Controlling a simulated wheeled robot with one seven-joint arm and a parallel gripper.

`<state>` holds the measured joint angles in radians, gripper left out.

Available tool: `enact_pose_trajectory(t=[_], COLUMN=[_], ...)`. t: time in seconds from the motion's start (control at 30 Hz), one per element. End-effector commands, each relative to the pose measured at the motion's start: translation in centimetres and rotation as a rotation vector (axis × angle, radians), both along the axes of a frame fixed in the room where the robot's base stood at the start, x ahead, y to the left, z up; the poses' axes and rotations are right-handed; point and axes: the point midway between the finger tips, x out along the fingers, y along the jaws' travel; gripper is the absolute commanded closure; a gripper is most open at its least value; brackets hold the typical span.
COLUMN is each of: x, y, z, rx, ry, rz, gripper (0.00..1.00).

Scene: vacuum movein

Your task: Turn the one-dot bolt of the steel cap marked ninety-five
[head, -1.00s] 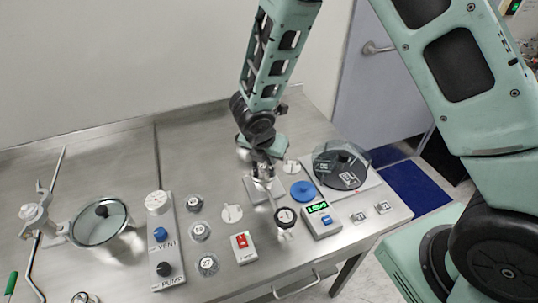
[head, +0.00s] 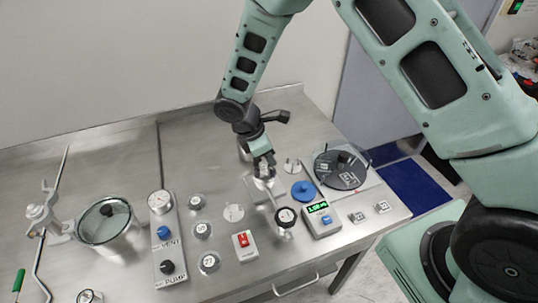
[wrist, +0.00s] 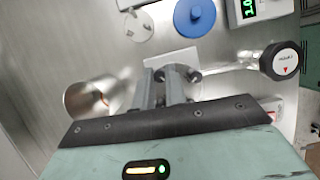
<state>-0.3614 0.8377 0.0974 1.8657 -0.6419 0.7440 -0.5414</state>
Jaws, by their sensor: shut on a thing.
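My gripper (head: 264,172) points down at a small steel fitting near the middle of the bench. In the wrist view its two fingers (wrist: 160,78) are close together, shut at the left side of a round steel fitting with bolts (wrist: 182,74). They appear to hold a bolt there, but the fingers hide it. I cannot read a ninety-five or see a one-dot mark on this fitting.
A valve with a black knob (head: 285,215) joins the fitting's right side in the wrist view. A blue disc (head: 303,191), a green-lit readout box (head: 321,220) and a red switch box (head: 245,244) stand near. A vent and pump panel (head: 167,240) and glass-lidded pot (head: 106,222) are left.

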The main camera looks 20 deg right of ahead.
Motion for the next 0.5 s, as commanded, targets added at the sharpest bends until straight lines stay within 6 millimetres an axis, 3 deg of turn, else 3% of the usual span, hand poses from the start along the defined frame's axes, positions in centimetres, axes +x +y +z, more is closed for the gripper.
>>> enact_pose_trajectory(t=[0.5], x=[0.13], y=[0.04], z=[0.0], rx=[0.001], ry=[-0.002], rz=[-0.135], gripper=[1.0])
